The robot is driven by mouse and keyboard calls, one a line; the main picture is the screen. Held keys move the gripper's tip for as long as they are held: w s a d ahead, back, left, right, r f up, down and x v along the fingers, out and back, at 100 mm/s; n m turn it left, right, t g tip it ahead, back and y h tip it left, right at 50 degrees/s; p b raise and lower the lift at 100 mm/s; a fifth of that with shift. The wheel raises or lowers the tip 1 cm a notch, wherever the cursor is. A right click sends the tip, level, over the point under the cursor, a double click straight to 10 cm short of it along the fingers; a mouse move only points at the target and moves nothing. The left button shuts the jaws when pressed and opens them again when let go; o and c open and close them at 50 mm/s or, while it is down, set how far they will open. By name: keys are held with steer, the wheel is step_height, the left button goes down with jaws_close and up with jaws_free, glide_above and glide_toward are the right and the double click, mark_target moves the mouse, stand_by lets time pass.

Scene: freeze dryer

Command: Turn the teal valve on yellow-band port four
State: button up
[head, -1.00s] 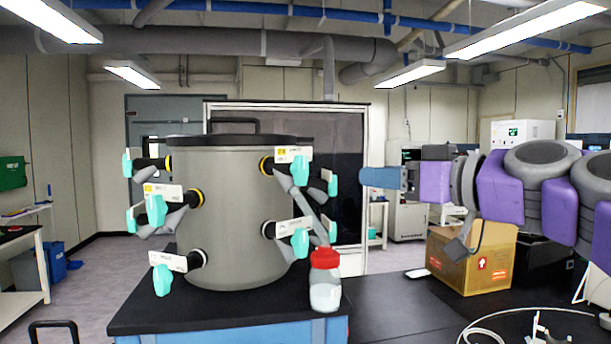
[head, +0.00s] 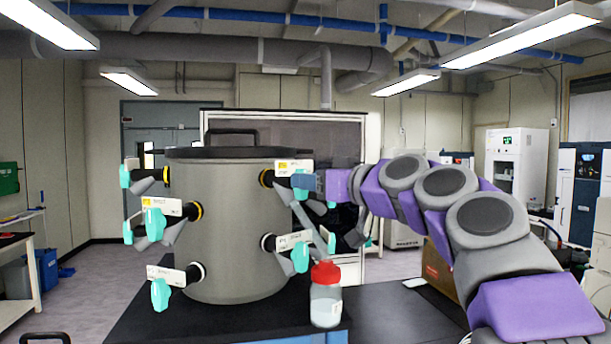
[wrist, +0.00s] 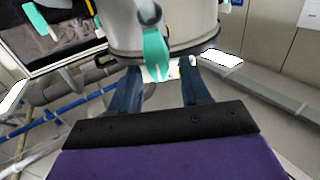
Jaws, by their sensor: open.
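The grey drum (head: 230,235) carries several ports with teal valves and white labels. At the drum's upper right, a yellow-banded port (head: 267,178) has a label (head: 293,166) too small to read for a number. Its teal valve (head: 299,192) is mostly hidden behind my gripper (head: 309,182). In the wrist view, my gripper (wrist: 160,68) is open, its two blue fingers spread. A teal valve (wrist: 155,52) and a white label with yellow show between and just beyond the fingertips. I cannot tell whether they touch.
Other yellow-banded ports with teal valves (head: 153,222) are on the drum's left. A lower right teal valve (head: 300,257) hangs below my gripper. A red-capped bottle (head: 325,295) stands on the dark bench top at the drum's right. A cardboard box (head: 440,270) is partly behind my arm.

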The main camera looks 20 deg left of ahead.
steer(key=shift+w+a+r, duration=0.1)
steer(key=shift+w+a, duration=0.35)
steer(key=shift+a, duration=0.1)
steer(key=shift+w+p, duration=0.15)
steer(key=shift+p, duration=0.15)
steer(key=shift+a, duration=0.1)
steer(key=shift+a, duration=0.2)
steer(key=c, duration=0.4)
jaws_close()
